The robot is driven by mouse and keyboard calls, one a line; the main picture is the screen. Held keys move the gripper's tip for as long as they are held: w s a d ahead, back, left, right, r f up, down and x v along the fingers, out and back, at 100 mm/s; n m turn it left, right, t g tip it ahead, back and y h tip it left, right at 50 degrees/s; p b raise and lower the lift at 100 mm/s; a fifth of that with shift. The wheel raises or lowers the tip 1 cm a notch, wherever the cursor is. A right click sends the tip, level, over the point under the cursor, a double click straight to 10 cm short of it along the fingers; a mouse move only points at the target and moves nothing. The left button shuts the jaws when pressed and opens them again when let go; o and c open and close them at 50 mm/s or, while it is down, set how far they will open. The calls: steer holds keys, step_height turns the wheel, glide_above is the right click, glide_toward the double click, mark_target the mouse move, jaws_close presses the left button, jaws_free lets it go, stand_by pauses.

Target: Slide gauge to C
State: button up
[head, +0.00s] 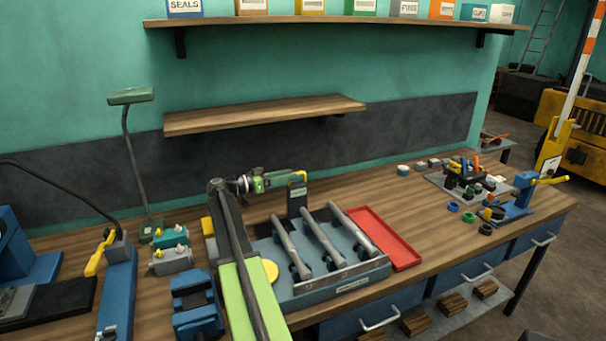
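My arm rises from the bottom centre, bends at a dark joint and reaches right. Its green end, my gripper (298,177), shows yellow tips just above or at the top of a dark upright block (297,201) with a small pale label. Contact and finger opening are too small to tell. The block may be the gauge, but I cannot be sure. It stands at the back of a blue-grey fixture (345,284) holding three slanted grey rods (322,240). No letter C is readable; my arm hides the fixture's left part.
A red tray (384,238) lies right of the fixture. A blue clamp (195,303) and teal and grey boxes (171,237) stand left. A wooden shelf (265,113) hangs behind my gripper.

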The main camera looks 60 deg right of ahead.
mark_target(301, 173)
steer(key=x, duration=0.7)
steer(key=shift+w+a, duration=0.1)
jaws_close()
stand_by(1.1)
